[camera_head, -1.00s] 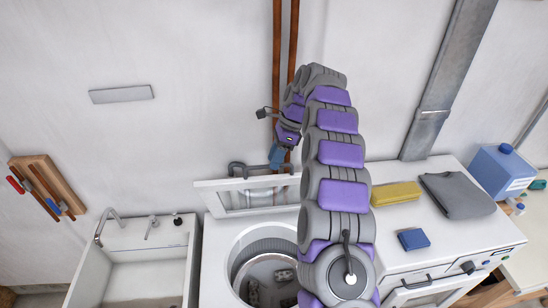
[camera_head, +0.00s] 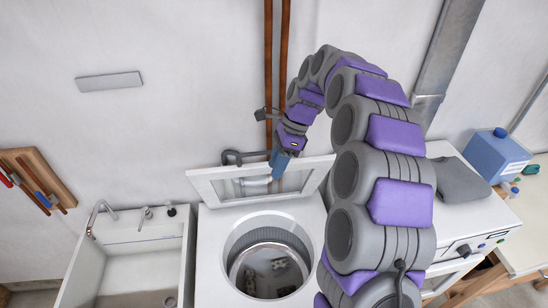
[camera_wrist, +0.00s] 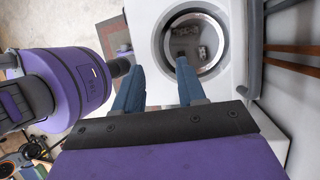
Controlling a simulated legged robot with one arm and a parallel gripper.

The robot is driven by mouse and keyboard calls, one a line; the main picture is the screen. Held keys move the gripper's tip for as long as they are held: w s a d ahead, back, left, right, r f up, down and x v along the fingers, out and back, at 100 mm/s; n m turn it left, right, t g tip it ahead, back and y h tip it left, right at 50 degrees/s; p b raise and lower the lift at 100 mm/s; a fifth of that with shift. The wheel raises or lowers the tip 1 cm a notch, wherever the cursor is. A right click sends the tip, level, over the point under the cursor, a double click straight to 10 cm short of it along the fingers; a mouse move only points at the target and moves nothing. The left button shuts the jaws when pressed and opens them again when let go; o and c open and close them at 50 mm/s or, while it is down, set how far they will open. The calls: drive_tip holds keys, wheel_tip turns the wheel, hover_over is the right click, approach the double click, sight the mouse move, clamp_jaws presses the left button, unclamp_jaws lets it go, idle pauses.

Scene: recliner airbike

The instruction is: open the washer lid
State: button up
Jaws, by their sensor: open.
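The washer (camera_head: 208,262) stands below and in front of me, with its round drum opening (camera_head: 268,262) uncovered and several small items visible inside. The washer lid (camera_head: 205,188), white-framed with a clear pane, is raised and tilted up at the back of the washer. My gripper (camera_head: 279,163) is at the lid's upper edge; I cannot tell whether it touches it. In the wrist view my gripper (camera_wrist: 160,88) has two blue fingers spread apart with nothing between them. The washer's drum opening (camera_wrist: 196,42) shows beyond the fingers there; the lid is not clearly visible.
A sink (camera_head: 135,250) is left of the washer. A grey folded cloth (camera_head: 458,182) and blue jug (camera_head: 498,155) are at the right. Copper pipes (camera_head: 268,60) run up the wall behind my gripper. My arm hides part of the right-hand machine.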

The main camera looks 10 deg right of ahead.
drive_tip(key=shift+s+d+r+b, duration=0.1)
drive_tip(key=shift+s+b, duration=0.05)
drive_tip(key=shift+s, duration=0.9)
drive_tip(key=shift+s+d+r+b, duration=0.1)
drive_tip(key=shift+s+b, duration=0.05)
drive_tip(key=shift+s, duration=0.9)
drive_tip(key=s+d+f+n+h+b, duration=0.1)
drive_tip(key=s+f+n+b, duration=0.5)
drive_tip(key=s, duration=0.5)
drive_tip(key=s+d+f+n+h+b, duration=0.1)
drive_tip(key=s+f+n+h+b, duration=0.1)
drive_tip(key=s+f+n+b, duration=0.4)
drive_tip(key=s+d+f+n+h+b, duration=0.1)
drive_tip(key=s+f+n+b, duration=0.5)
drive_tip(key=s, duration=1)
wheel_tip(320, 180, down, 4)
drive_tip(key=b, duration=0.3)
drive_tip(key=shift+s+d+f+h, duration=0.15)
drive_tip(key=shift+s+d+h, duration=0.1)
drive_tip(key=shift+d+h, duration=0.05)
